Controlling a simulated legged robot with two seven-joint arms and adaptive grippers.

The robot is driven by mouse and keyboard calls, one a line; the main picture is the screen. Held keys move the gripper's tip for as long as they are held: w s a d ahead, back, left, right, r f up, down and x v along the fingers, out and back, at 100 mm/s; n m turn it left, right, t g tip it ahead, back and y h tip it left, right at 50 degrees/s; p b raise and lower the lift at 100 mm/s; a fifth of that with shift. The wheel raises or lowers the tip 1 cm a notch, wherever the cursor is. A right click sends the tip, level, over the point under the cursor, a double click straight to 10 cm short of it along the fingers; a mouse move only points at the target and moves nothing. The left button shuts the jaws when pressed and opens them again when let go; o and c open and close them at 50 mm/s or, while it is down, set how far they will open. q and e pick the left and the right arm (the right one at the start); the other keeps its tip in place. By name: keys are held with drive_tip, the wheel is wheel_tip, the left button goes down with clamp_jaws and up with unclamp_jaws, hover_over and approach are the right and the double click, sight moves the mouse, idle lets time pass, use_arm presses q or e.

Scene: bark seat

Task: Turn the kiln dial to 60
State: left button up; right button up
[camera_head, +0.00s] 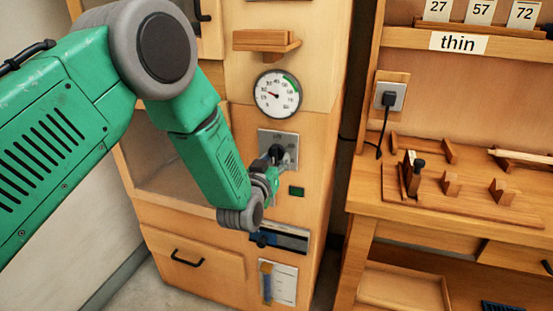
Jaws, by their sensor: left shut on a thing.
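The kiln is a tall light-wood cabinet (315,160) in the middle of the head view. I cannot read the dial's setting. My right gripper is out of view.
A wooden shelf (266,41) juts out above the gauge. A workbench (480,223) with wooden fixtures stands to the right, under a socket with a black plug (388,99).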

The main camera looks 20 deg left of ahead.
use_arm(q)
drive_tip(key=shift+s+f+m, duration=0.1)
drive_tip(key=shift+f+m, duration=0.1)
drive_tip(key=shift+m, duration=0.4)
drive_tip(key=shift+a+r, duration=0.1)
drive_tip(key=shift+r, duration=0.05)
drive_tip(key=o, duration=1.1)
drive_tip(key=shift+o, duration=0.2)
drive_tip(key=s, duration=1.1)
drive_tip(key=shift+s+a, duration=0.15)
drive_tip(key=shift+s, duration=0.2)
